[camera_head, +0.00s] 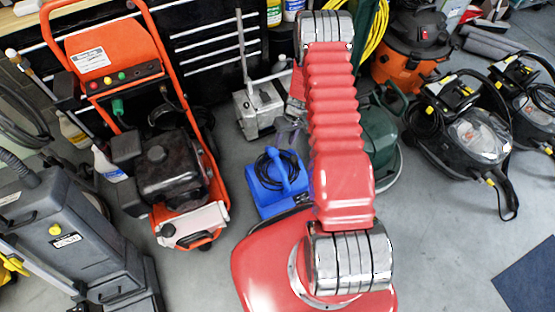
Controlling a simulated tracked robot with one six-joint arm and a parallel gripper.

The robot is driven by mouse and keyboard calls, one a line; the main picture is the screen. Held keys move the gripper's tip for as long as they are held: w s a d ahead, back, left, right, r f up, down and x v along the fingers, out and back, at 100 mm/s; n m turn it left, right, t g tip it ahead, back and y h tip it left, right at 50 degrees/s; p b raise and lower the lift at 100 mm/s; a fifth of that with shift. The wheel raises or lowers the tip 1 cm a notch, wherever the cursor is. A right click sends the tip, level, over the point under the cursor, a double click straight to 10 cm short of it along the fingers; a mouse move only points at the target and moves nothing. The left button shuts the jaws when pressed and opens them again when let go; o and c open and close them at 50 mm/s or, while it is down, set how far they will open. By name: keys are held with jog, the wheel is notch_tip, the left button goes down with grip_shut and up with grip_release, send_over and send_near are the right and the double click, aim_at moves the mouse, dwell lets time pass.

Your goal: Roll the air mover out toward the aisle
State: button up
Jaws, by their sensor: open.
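The blue air mover (266,199) stands on the grey floor just beyond my red body, left of my arm. A black cord is coiled on its top around its raised blue handle. My arm hides part of its right side. My gripper (290,136) hangs just above and behind the handle, partly hidden behind my arm. It is open and holds nothing. I cannot tell whether its fingers touch the handle.
An orange-framed pressure washer (195,218) stands close on the left. A grey machine (262,108) stands behind the air mover. A green machine (380,135) is right of my arm. Black vacuums (470,140) stand further right. Bare floor (440,250) lies at the lower right, beside a dark blue mat (530,278).

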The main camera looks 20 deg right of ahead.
aim_at(278, 160)
jog(key=shift+a+f, duration=0.45)
jog(key=shift+f, duration=1.8)
jog(key=shift+a+f, duration=0.45)
jog(key=shift+f, duration=1.75)
jog(key=shift+a+f, duration=0.45)
jog(key=shift+f, duration=1.8)
grip_shut()
jog(key=shift+a, duration=0.2)
jog(key=shift+s+d, duration=0.1)
